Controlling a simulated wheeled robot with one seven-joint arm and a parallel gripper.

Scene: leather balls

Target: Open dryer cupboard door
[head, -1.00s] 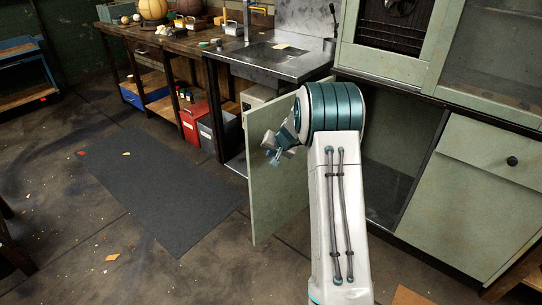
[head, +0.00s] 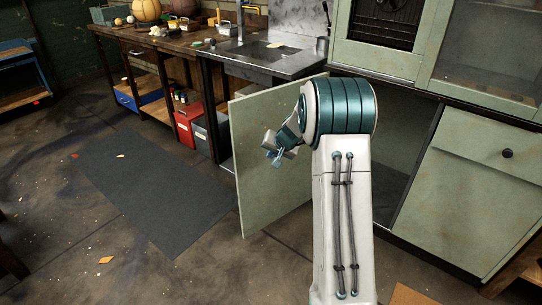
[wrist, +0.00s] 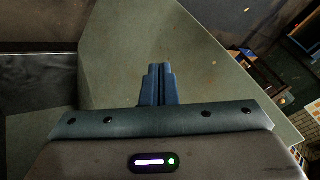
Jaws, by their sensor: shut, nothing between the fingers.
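The dryer cupboard door (head: 258,185) is a pale green flat panel. It stands swung well out from the green cabinet, left of my arm in the head view. The dark cupboard opening (head: 400,190) shows to the right of my arm, partly hidden by it. My gripper (head: 275,157) is shut and empty, in front of the door's upper part in the head view. In the wrist view my shut fingers (wrist: 158,72) point at the pale door panel (wrist: 205,60). I cannot tell whether they touch it.
A dark mat (head: 150,185) lies on the floor left of the door. A workbench (head: 165,40) with balls and a metal sink (head: 265,55) stand behind. A red bin (head: 190,127) is beneath the bench. The floor around the mat is mostly clear.

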